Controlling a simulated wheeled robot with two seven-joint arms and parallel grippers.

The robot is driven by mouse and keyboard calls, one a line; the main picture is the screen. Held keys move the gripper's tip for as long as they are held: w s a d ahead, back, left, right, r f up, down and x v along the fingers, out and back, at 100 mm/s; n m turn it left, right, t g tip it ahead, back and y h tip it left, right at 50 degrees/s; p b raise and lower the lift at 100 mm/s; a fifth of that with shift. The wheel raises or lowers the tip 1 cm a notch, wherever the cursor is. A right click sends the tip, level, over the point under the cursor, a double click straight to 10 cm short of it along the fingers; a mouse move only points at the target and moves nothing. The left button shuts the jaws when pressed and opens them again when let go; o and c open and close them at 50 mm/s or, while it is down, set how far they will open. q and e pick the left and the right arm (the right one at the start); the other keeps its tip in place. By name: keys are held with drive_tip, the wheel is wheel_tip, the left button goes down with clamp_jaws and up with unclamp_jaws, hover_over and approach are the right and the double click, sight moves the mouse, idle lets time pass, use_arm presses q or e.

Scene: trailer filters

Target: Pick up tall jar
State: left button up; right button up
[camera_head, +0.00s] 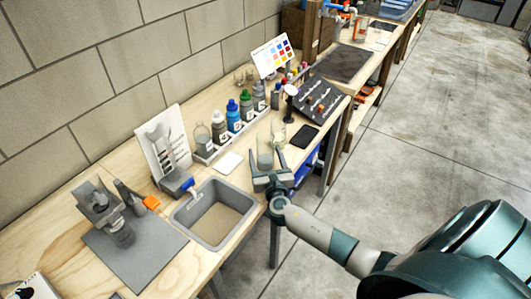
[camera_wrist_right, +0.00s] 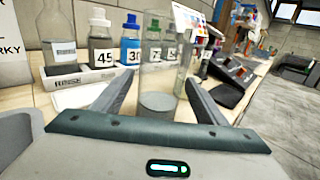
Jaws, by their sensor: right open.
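A tall clear glass jar (camera_head: 264,152) with some grey contents at its bottom stands upright on the wooden bench near the front edge. In the right wrist view the jar (camera_wrist_right: 158,103) stands just ahead, between the lines of my two fingers. My right gripper (camera_head: 267,167) is open, its fingertips at the near side of the jar. Its fingers (camera_wrist_right: 160,92) also show in the right wrist view, spread to either side of the jar. Whether they touch the glass I cannot tell. A second clear glass vessel (camera_head: 278,131) stands close behind the jar. My left gripper is out of view.
A tray of capped bottles (camera_head: 233,116) stands behind the jar. A grey sink (camera_head: 215,212) lies to the left, with a white square (camera_head: 227,163) near it. A dark flat pad (camera_head: 304,136) and a sloped dark panel (camera_head: 320,97) are to the right.

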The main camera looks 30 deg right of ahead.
sight(267, 152)
drive_tip(key=c, duration=1.2)
drive_tip(key=shift+r, duration=0.25)
drive_tip(key=shift+r, duration=1.75)
drive_tip(key=s+d+r, duration=0.5)
drive_tip(key=s+r, duration=0.2)
drive_tip(key=s, duration=0.3)
drive_tip(key=shift+d+b, duration=0.35)
drive_tip(key=shift+d, duration=0.05)
